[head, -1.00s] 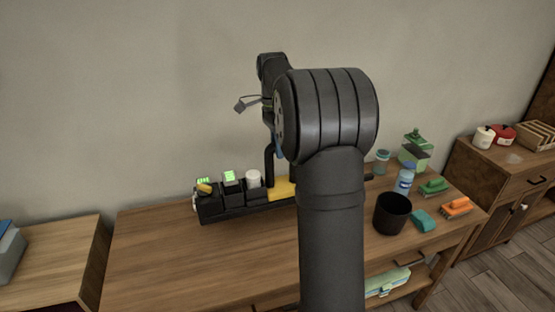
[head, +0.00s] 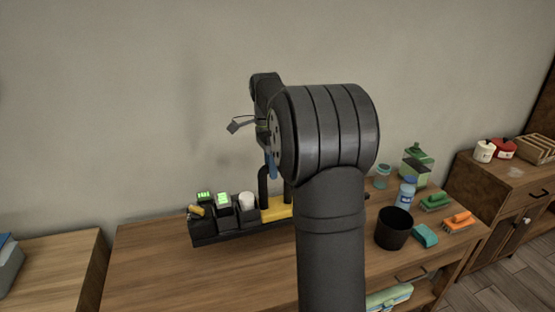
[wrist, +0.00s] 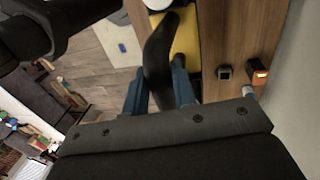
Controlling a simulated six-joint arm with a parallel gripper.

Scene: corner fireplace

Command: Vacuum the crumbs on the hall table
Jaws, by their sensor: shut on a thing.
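My gripper (wrist: 158,78) has blue fingers closed around a curved black handle (wrist: 158,60) in the wrist view. Below the handle is a yellow body (wrist: 184,38). In the head view, the black handle (head: 263,187) rises beside the yellow body (head: 276,210), which sits at the black rack (head: 225,235) on the wooden table (head: 150,265). I cannot tell whether it is clear of the rack. My arm hides most of my gripper (head: 272,165) and part of this tool. A pale patch (head: 515,171), possibly crumbs, lies on the right cabinet (head: 490,177).
A black cup (head: 394,228), blue bottle (head: 407,190), green jug (head: 416,166), teal sponge (head: 425,236) and green and orange brushes (head: 459,221) stand right. The table's front left is bare.

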